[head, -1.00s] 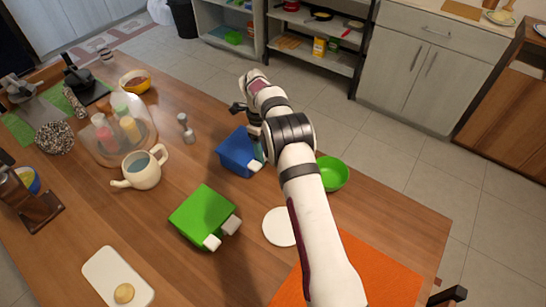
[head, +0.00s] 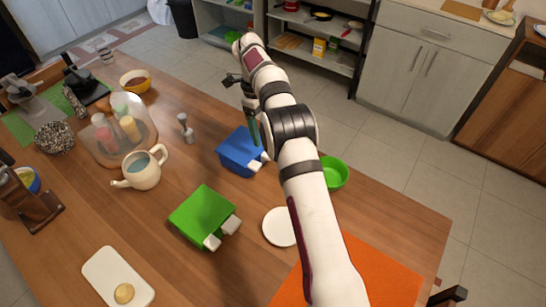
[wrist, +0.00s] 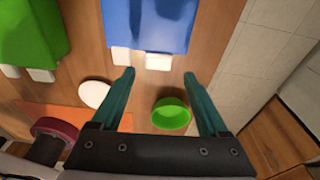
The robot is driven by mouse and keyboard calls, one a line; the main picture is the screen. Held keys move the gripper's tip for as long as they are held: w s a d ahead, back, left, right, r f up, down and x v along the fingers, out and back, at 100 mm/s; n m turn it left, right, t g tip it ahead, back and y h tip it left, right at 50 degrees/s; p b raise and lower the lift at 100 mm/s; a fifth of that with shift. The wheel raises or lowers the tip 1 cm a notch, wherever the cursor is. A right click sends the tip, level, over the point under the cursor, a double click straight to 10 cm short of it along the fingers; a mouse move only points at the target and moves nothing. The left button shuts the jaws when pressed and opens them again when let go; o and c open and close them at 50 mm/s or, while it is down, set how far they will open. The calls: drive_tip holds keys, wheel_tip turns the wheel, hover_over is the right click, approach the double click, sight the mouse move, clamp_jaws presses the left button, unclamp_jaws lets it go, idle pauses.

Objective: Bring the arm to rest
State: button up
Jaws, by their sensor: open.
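My gripper (wrist: 159,73) is open and empty in the wrist view, its two teal fingers spread apart. In the head view it hangs above and beside the blue dispenser (head: 237,152), partly hidden behind my arm. The blue dispenser also shows at the top of the wrist view (wrist: 150,22), ahead of the fingertips. The green dispenser (head: 203,212) stands on the table nearer the front, and it shows at the upper left of the wrist view (wrist: 28,35). A green bowl (head: 335,173) sits right of my arm; in the wrist view it appears between the fingers (wrist: 171,113).
A white plate (head: 279,227) lies near an orange mat (head: 385,270). A teapot (head: 142,169), a tray of bottles (head: 112,140) and a small grey shaker (head: 186,128) stand to the left. A white board (head: 105,272) is at the front left.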

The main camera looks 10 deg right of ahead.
drive_tip(key=shift+r, duration=0.15)
drive_tip(key=shift+s+r, duration=0.15)
drive_tip(key=shift+r, duration=0.2)
drive_tip(key=s+r+n+y, duration=0.2)
drive_tip(key=s+r+n, duration=1.1)
drive_tip(key=s, duration=0.6)
drive_tip(key=s+f+n, duration=0.2)
drive_tip(key=s+n, duration=0.2)
drive_tip(key=s, duration=0.6)
drive_tip(key=s+f+n+y, duration=0.1)
drive_tip(key=s+n, duration=0.3)
drive_tip(key=s, duration=0.7)
drive_tip(key=shift+s+a+f+t, duration=0.25)
drive_tip(key=shift+a+f+t, duration=0.1)
drive_tip(key=shift+f+t, duration=0.1)
